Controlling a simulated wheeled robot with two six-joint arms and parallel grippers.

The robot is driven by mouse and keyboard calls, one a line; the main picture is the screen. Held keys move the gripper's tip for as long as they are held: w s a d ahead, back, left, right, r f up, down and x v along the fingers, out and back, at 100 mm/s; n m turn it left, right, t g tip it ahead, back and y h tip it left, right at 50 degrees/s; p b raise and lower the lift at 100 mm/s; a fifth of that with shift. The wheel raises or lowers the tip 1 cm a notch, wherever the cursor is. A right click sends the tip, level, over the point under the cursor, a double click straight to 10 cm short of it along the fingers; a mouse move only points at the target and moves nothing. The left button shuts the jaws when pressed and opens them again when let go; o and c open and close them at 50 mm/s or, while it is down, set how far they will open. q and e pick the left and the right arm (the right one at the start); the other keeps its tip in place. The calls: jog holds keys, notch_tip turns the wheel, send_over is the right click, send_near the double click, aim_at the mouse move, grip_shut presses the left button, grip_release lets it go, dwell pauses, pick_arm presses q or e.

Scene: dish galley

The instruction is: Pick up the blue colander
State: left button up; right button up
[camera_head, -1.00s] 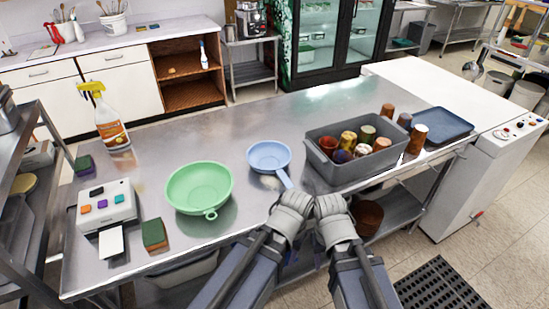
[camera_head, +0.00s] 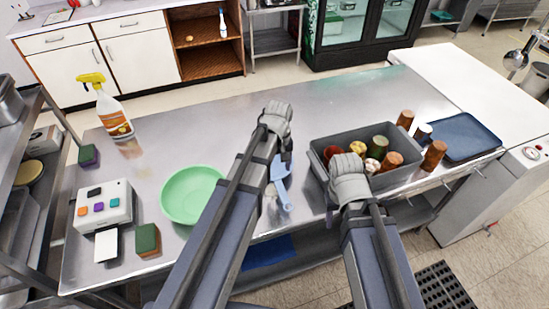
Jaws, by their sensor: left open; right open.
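The blue colander (camera_head: 285,167) lies on the steel counter (camera_head: 210,125). Most of its bowl is hidden behind my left arm; part of its right side and its handle (camera_head: 286,196), pointing toward the front edge, show. My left gripper (camera_head: 277,112) is open and reaches over and beyond the colander, so its fingertips appear above it in the picture. My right gripper (camera_head: 348,170) is open, to the right of the colander, in front of the grey bin. The fingers' gaps are hard to make out.
The grey bin (camera_head: 405,180) holds several cups. More cups and a blue tray (camera_head: 466,137) are further right. A spray bottle (camera_head: 112,112), a white box (camera_head: 104,207) and sponges (camera_head: 147,239) are at left. The counter's far middle is clear.

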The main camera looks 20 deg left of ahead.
aim_at(278, 182)
pick_arm(q)
jog(key=shift+s+f, duration=0.15)
notch_tip(278, 182, down, 2)
jog(key=b, duration=0.2)
jog(key=shift+f+b, duration=0.15)
jog(key=shift+b, duration=0.2)
jog(key=shift+f, duration=0.1)
notch_tip(278, 182, down, 5)
jog(key=b, duration=0.5)
jog(key=shift+s+d, duration=0.15)
grip_shut()
